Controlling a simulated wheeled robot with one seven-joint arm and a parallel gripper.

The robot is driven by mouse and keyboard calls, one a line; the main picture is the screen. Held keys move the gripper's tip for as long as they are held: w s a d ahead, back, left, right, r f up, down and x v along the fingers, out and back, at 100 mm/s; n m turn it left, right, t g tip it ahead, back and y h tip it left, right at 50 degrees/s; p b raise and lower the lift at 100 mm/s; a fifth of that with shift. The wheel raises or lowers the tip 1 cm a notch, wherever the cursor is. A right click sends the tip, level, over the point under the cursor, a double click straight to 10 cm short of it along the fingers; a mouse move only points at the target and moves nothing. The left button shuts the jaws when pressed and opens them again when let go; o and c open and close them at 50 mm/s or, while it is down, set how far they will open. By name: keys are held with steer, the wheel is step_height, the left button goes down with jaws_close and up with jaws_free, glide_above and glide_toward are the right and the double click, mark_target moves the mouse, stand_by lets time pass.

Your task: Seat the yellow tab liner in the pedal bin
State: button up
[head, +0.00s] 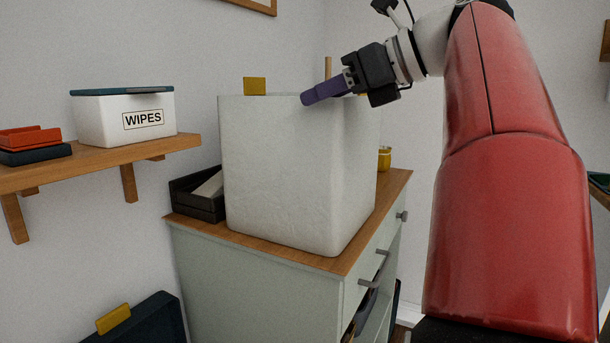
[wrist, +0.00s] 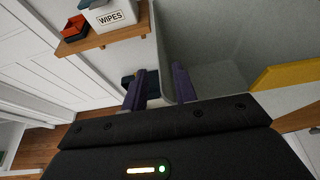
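The liner (head: 285,175) is a tall white box-like tub with yellow tabs (head: 254,86) at its rim. It stands upright on the wooden top of a cabinet. My gripper (head: 322,93) is at its rim, with the purple fingers angled down to the left. In the wrist view the two fingers (wrist: 165,85) are a small gap apart, on either side of the liner's wall; whether they press on it I cannot tell. A yellow tab (wrist: 288,75) shows at right there. A dark container with a yellow tab, perhaps the pedal bin (head: 150,322), is partly visible at lower left.
The cabinet (head: 265,250) holds a dark tray (head: 195,200) behind the liner and a yellow cup (head: 384,158) to its right. A wall shelf (head: 100,164) at left carries a wipes box (head: 105,120) and red and dark blue trays (head: 32,140).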

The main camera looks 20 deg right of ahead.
steer(key=x, duration=0.3)
steer(key=shift+w+a, duration=0.1)
steer(key=shift+c, duration=0.2)
jaws_close()
